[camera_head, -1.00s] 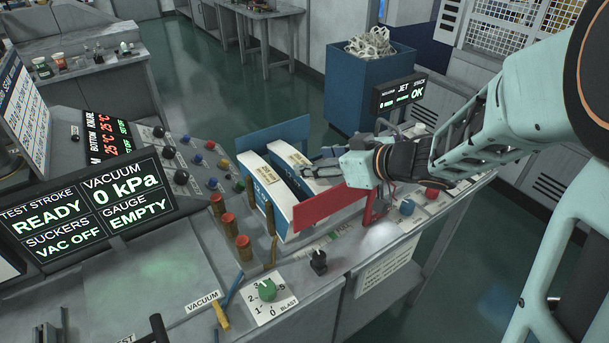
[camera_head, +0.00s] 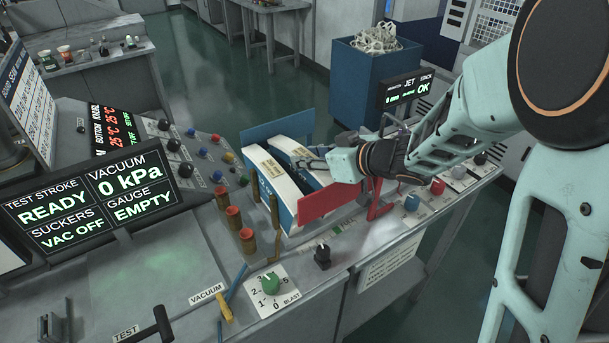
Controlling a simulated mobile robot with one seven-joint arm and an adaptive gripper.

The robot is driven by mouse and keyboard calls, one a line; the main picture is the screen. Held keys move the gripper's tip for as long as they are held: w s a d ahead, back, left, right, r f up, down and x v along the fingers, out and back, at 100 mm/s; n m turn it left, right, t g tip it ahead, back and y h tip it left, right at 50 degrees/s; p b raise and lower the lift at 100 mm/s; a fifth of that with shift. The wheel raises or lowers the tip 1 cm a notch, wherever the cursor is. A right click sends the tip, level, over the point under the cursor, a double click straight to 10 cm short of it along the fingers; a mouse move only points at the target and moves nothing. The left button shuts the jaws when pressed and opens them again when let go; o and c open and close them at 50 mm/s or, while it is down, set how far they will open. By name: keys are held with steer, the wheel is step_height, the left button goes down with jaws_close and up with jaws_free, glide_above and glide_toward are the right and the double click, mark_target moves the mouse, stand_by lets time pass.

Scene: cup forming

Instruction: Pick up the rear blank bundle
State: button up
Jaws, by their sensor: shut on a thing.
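Two curved white-and-blue blank bundles stand side by side in the feed holder between a blue plate and a red plate. The front bundle (camera_head: 277,178) is on the left, with a pale label on top. The rear bundle (camera_head: 292,150) is on its right, also labelled, and partly hidden by my gripper. My gripper (camera_head: 312,161) reaches in from the right, its dark fingers at the rear bundle's upper part. It is shut on that bundle, though the finger contact is small and partly hidden. The bundle still appears to sit in the holder.
The blue plate (camera_head: 277,139) stands behind the bundles and the red plate (camera_head: 335,201) in front. Brown posts (camera_head: 233,220) stand left of them. A small display (camera_head: 403,91) reads OK. Knobs line the machine's right edge. A blue scrap bin (camera_head: 368,90) stands behind.

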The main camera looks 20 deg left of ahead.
jaws_close()
